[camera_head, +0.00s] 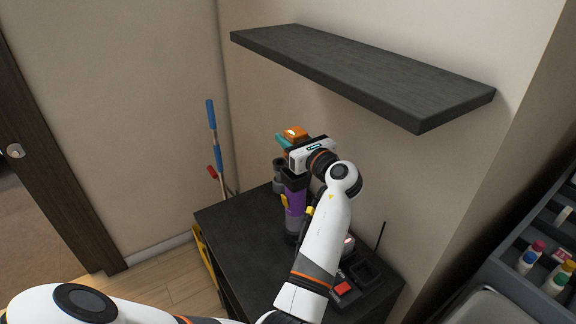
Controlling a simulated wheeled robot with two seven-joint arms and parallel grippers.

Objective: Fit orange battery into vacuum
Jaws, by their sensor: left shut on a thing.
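The orange battery (295,131), with a small glowing patch on top, is at the tip of my left gripper (289,144). The gripper is shut on it, and the white gripper body hides part of it. The vacuum (295,191), with a purple body and yellow and grey parts, stands upright on the dark cabinet top (225,226). The battery is at or just above the vacuum's upper end; I cannot tell whether they touch. My left forearm hides the vacuum's right side. My right gripper is not in view.
A dark shelf (360,72) juts from the wall above my arm. A charger base with a red block (344,288) sits at the cabinet's front right. Blue-handled tools (213,122) lean in the corner. A tray with bottles (537,247) is at far right.

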